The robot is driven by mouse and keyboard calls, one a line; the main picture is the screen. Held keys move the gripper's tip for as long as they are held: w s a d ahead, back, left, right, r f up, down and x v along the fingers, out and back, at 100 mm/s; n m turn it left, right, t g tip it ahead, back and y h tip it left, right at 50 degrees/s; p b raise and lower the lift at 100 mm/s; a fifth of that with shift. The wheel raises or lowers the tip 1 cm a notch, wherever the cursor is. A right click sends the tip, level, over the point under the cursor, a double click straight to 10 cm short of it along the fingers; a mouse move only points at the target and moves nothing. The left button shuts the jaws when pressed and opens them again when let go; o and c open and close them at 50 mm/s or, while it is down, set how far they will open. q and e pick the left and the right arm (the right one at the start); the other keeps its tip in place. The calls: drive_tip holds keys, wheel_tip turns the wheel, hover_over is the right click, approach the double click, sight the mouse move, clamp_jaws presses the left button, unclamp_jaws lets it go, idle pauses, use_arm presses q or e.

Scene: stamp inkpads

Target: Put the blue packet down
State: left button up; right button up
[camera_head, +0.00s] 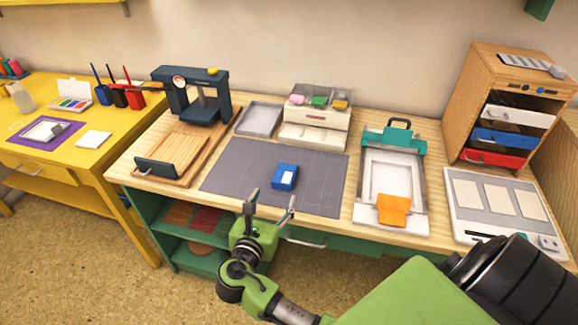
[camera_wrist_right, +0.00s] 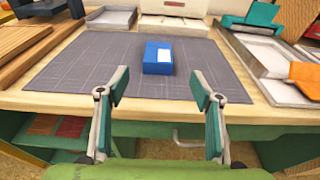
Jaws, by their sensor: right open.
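The blue packet (camera_head: 285,176) with a white label lies on the grey cutting mat (camera_head: 232,173) on the wooden workbench. It also shows in the right wrist view (camera_wrist_right: 158,57), lying flat on the mat and apart from the fingers. My right gripper (camera_head: 270,206) is open and empty at the bench's front edge, on the near side of the packet. In the right wrist view its two fingers (camera_wrist_right: 160,90) are spread wide, with the packet beyond them between their lines. My left gripper is not in view.
A dark press (camera_head: 194,92) on a wooden board stands left of the mat. A grey tray (camera_head: 259,120) and a white drawer box (camera_head: 315,130) stand behind it. A teal-clamped frame (camera_head: 390,175) with an orange piece (camera_head: 393,209) lies to the right. Bare mat surrounds the packet.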

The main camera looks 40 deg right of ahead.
sight(283, 178)
drive_tip(key=x, duration=0.8)
drive_tip(key=shift+w+d, duration=0.25)
drive_tip(key=shift+d, duration=0.05)
drive_tip(key=x, duration=0.4)
drive_tip(key=shift+w+d+f, duration=0.15)
drive_tip(key=shift+w+f, duration=0.1)
drive_tip(key=shift+w, duration=0.1)
drive_tip(key=c, duration=1.2)
